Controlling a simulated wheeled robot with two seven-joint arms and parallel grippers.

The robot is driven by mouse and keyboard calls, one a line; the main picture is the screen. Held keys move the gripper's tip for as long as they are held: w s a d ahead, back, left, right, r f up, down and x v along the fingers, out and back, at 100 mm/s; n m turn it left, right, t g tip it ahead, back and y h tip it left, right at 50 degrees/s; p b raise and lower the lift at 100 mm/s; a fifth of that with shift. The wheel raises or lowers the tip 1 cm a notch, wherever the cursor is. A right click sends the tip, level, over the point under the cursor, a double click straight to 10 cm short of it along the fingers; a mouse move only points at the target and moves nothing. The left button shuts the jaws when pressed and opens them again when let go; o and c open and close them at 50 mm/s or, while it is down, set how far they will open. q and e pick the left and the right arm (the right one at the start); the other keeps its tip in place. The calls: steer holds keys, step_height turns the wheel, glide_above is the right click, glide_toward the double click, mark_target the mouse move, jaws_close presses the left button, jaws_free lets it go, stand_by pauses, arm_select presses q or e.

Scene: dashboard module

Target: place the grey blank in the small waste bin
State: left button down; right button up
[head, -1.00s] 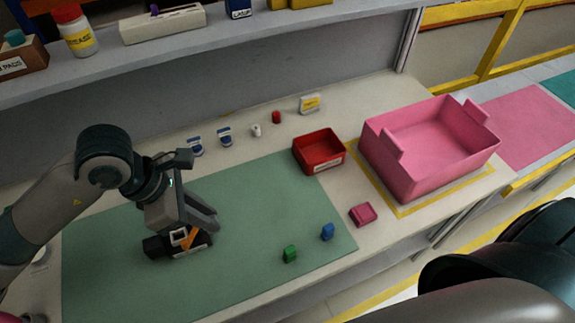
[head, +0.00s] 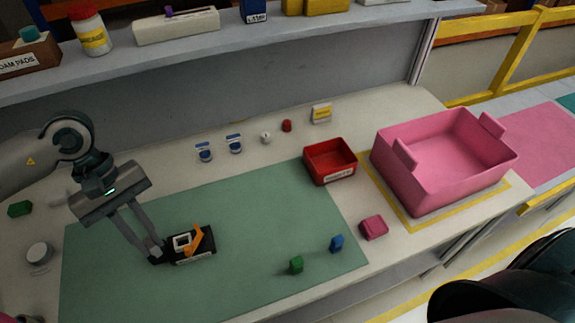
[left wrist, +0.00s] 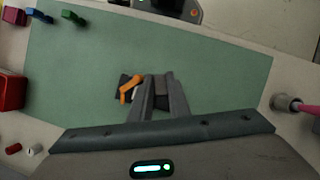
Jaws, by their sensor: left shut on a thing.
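The dashboard module (head: 203,255) is a dark block with a white-framed opening and an orange lever (head: 197,238), lying on the green mat. My left gripper (head: 155,251) reaches down at the module's left end, its fingers close together. In the left wrist view my left gripper (left wrist: 160,82) is shut on a small dark piece at the module, mostly hidden by the fingers; I take it as the grey blank. I cannot tell whether it is clear of the module. The small red bin (head: 331,175), labelled in front, stands beyond the mat's right corner. My right gripper is out of view.
A large pink tote (head: 398,185) stands at the right. A pink block (head: 373,227), a blue block (head: 337,243) and a green block (head: 296,264) lie near the front right. Small pots and caps line the back. The mat's middle is clear.

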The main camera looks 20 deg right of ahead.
arm_select(q)
steer(key=a+r+m+y+b, duration=0.1)
steer(key=a+m, duration=0.3)
steer(key=a, duration=0.2)
steer(key=shift+w+a+m+y, duration=0.15)
steer(key=shift+w+m+y, duration=0.25)
steer(key=shift+w, duration=0.05)
steer(key=shift+r, duration=0.1)
